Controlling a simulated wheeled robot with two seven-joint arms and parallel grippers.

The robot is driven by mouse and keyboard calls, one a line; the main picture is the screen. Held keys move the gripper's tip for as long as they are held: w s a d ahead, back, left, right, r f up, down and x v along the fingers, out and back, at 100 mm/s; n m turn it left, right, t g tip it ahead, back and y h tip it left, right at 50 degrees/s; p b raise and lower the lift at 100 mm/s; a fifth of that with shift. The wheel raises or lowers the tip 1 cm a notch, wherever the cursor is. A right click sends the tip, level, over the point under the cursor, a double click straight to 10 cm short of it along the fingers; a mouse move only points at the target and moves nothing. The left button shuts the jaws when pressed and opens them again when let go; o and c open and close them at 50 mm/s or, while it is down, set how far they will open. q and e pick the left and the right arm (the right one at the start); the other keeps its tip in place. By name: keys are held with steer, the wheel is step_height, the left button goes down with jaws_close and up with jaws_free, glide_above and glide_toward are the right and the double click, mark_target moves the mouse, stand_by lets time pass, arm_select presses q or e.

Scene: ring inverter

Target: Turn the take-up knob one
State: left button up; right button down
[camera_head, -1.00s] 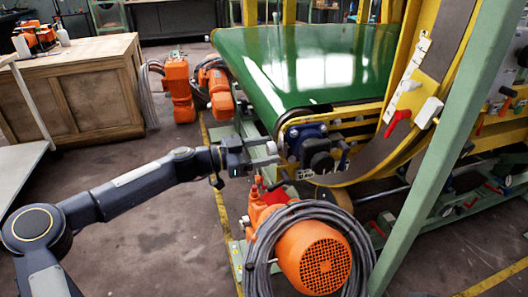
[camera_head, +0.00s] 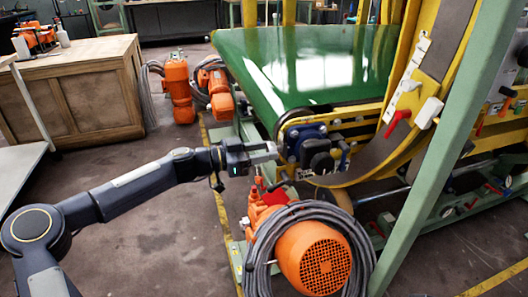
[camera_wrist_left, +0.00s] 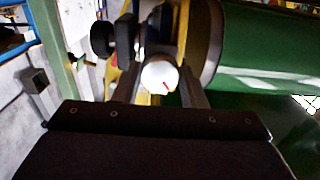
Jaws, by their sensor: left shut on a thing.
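The take-up knob (camera_wrist_left: 159,76) shows in the left wrist view as a round white face with a short red mark, sitting between the two fingers. My left gripper (camera_head: 272,151) is shut on it, at the near corner of the green belt conveyor. In the left wrist view the fingers of my left gripper (camera_wrist_left: 158,92) stand on either side of the knob. In the head view the fingers mostly hide the knob. My right gripper is not in view.
The green belt (camera_head: 305,65) lies just behind the gripper. A dark bearing block (camera_head: 318,152) sits right of it. An orange motor (camera_head: 313,258) with coiled grey hose is below. A green post (camera_head: 440,150) rises at right. The floor at left is open.

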arm_select(q)
steer(key=n, duration=0.3)
steer(key=shift+n, duration=0.3)
steer(key=n, duration=0.2)
steer(key=shift+n, duration=0.3)
steer(key=n+p, duration=0.1)
steer(key=n, duration=0.2)
steer(key=shift+r+n, duration=0.1)
steer(key=shift+n, duration=0.2)
steer(key=n+p, duration=0.2)
steer(key=n, duration=0.1)
steer(key=shift+n, duration=0.4)
steer(key=n+p, duration=0.2)
steer(key=n, duration=0.1)
steer(key=shift+r+n, duration=0.1)
steer(key=shift+n, duration=0.2)
steer(key=n+p, duration=0.3)
steer(key=shift+n, duration=0.3)
steer(key=n+p, duration=1.1)
steer(key=shift+n, duration=0.4)
steer(key=n+p, duration=0.2)
steer(key=n, duration=0.1)
steer(key=shift+n+p, duration=0.3)
steer(key=n+p, duration=0.2)
steer(key=n, duration=0.2)
steer(key=shift+f, duration=0.2)
steer(key=shift+f+n+p, duration=0.1)
steer(key=shift+n+p, duration=0.75)
steer(key=shift+n, duration=1.15)
